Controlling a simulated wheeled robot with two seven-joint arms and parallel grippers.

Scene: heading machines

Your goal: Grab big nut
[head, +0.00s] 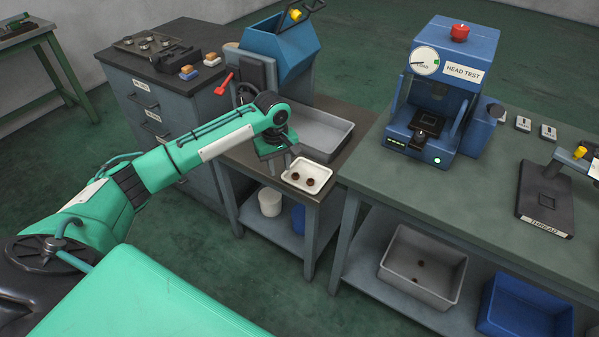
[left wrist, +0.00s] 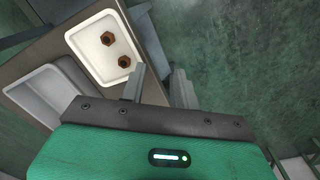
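Two brown hex nuts lie apart in a small white tray (head: 318,168). In the head view, one nut (head: 296,176) is on the left and the other nut (head: 310,181) on the right. The left wrist view shows the same tray (left wrist: 84,45), with the upper nut (left wrist: 107,38) looking slightly larger than the lower nut (left wrist: 124,61). My left gripper (head: 287,158) is above and beside the tray's far left edge. In the left wrist view, my left gripper (left wrist: 160,73) has its fingers apart with nothing between them. My right gripper is out of view.
A larger grey tray (head: 335,134) sits behind the white one. A blue hopper machine (head: 280,48) stands behind it. To the right is a bench with a blue head-test press (head: 440,95) and a thread stand (head: 546,195). Bins sit on the lower shelf.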

